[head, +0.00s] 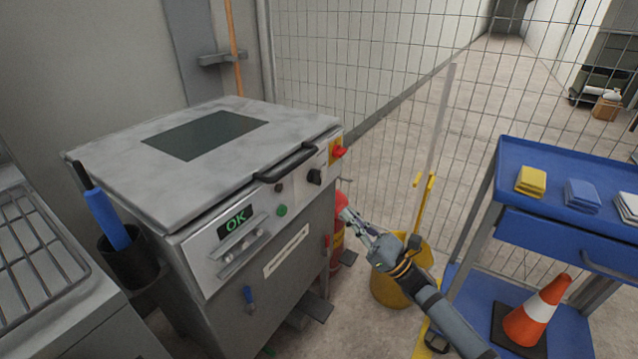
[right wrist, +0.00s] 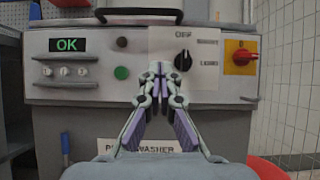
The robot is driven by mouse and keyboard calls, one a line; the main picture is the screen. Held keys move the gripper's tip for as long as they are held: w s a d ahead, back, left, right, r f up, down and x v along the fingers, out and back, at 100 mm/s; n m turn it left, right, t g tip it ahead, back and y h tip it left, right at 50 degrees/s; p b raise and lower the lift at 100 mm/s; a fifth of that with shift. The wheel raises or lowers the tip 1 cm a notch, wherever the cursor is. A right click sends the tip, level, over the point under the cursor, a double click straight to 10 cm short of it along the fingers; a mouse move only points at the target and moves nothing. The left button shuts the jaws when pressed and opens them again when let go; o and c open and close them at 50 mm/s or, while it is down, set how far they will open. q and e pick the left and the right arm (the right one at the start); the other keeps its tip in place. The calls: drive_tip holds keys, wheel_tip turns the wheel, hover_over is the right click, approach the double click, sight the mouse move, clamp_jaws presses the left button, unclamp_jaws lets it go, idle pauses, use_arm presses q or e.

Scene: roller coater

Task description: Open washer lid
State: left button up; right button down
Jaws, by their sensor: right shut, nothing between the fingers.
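The washer (head: 290,225) is a grey metal box with a flat lid (head: 110,165) that is closed; a dark window is set in its top. A black handle (head: 286,163) is fixed at the lid's front edge; it also shows at the top of the right wrist view (right wrist: 140,15). The front panel has a green OK display (head: 235,222), a green button, a black knob and a red switch on yellow. My right gripper (head: 349,217) is shut and empty, in front of the panel and below the handle, apart from it. My left gripper is not in view.
A yellow mop bucket (head: 395,285) and a red extinguisher (head: 338,235) stand beside the washer, close to my right arm. A blue cart (head: 510,205) with folded cloths and a traffic cone (head: 537,312) is at the right. A wire fence runs behind.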

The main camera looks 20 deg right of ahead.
drive_tip(key=x, duration=0.4)
drive_tip(key=r+x, duration=0.1)
drive_tip(key=x, duration=0.3)
drive_tip(key=s+d+r+p+x, duration=0.1)
drive_tip(key=x, duration=0.3)
drive_tip(key=shift+a+r, duration=0.1)
drive_tip(key=shift+a, duration=0.05)
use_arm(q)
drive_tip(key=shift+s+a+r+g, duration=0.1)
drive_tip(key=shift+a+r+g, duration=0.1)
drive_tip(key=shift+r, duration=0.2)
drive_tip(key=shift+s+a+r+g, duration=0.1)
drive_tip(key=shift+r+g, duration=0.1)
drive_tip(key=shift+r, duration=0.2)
use_arm(e)
drive_tip(key=shift+w+r, duration=0.15)
drive_tip(key=shift+r, duration=0.2)
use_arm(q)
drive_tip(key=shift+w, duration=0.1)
